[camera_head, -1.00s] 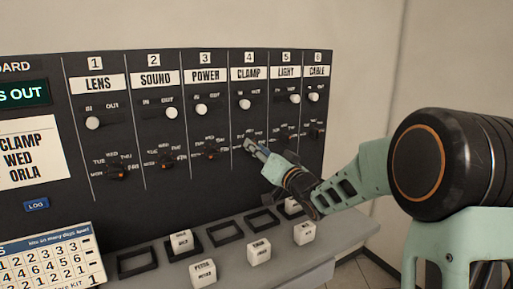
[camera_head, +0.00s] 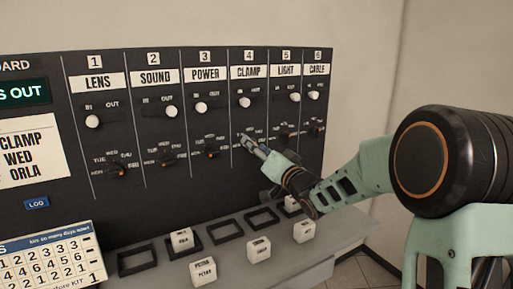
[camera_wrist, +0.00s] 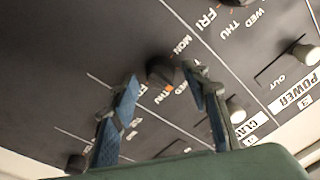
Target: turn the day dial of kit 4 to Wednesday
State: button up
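The kit 4 dial, under the CLAMP label (camera_head: 249,72), is mostly hidden by my gripper (camera_head: 247,140) in the head view. In the wrist view the dark round dial (camera_wrist: 161,70) shows with an orange mark at its edge, near partly hidden day letters. I cannot tell exactly which day the mark points to. My gripper (camera_wrist: 160,76) is open, with one blue finger on each side of the dial, tips close to it. Contact with the dial cannot be made out. The card at the left (camera_head: 25,158) reads CLAMP, WED, ORLA.
The kit 3 dial (camera_head: 211,149) and kit 5 dial (camera_head: 286,138) flank it. The kit 4 slider knob (camera_head: 245,102) sits above. Several white lettered blocks, one of them here (camera_head: 259,250), and dark square frames (camera_head: 226,230) are on the ledge below.

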jog(key=v, duration=1.2)
jog(key=shift+w+r, duration=0.1)
jog(key=shift+r, duration=0.05)
